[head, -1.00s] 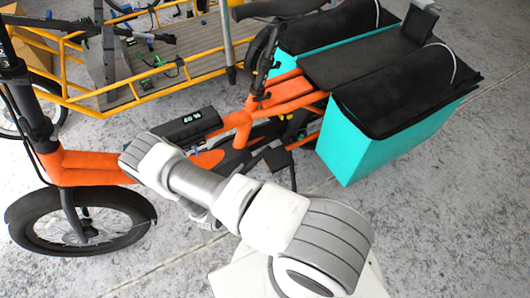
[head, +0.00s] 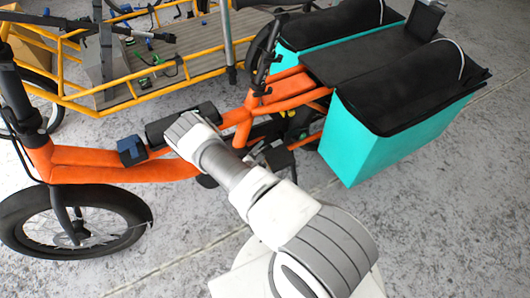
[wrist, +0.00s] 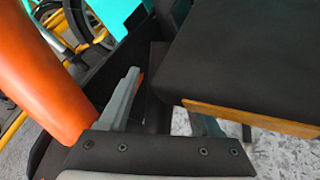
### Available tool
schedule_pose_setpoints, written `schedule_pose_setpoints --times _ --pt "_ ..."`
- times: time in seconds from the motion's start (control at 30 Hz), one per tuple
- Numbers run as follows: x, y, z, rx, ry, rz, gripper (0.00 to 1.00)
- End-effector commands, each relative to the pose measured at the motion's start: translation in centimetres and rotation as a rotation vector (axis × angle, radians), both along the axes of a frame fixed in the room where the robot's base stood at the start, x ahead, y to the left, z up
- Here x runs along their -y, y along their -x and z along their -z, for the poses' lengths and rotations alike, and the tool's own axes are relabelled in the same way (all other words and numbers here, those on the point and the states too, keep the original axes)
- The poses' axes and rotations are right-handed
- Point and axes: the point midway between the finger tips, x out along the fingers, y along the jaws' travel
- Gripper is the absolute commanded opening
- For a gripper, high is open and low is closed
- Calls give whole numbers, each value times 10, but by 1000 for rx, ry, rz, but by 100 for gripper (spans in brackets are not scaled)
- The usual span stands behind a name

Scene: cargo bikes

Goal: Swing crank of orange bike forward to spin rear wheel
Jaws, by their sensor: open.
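The orange bike (head: 120,165) stands across the head view, front wheel at left. Its black pedal (head: 280,160) shows just right of my arm. The rear wheel is mostly hidden by the teal bags. My gripper is hidden behind my arm in the head view. In the wrist view my gripper (wrist: 166,95) is open, one grey finger on each side of a dark upright part that may be the crank. A wide black slab with an amber edge, likely the pedal (wrist: 255,65), covers much of the right finger. The orange frame tube (wrist: 40,75) is close at left. Contact cannot be told.
Two teal bags (head: 350,140) with black tops hang at the bike's rear. A yellow cargo bike (head: 75,95) stands behind the orange one. A small blue box (head: 131,150) and a black case sit on the orange frame. Concrete floor is clear at front and right.

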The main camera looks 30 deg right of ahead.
Motion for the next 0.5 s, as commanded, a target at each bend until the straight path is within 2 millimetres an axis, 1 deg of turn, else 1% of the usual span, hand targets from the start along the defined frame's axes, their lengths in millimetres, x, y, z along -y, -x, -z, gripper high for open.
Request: schedule_pose_setpoints --times 0.23,0.27,0.4,0.47,0.5 --pt "1 -1 0 0 0 0 64" --pt "1 -1 0 0 0 0 63" --pt "1 0 0 0 0 0 37" --pt "1 0 0 0 0 0 27" --pt "1 0 0 0 0 0 19"
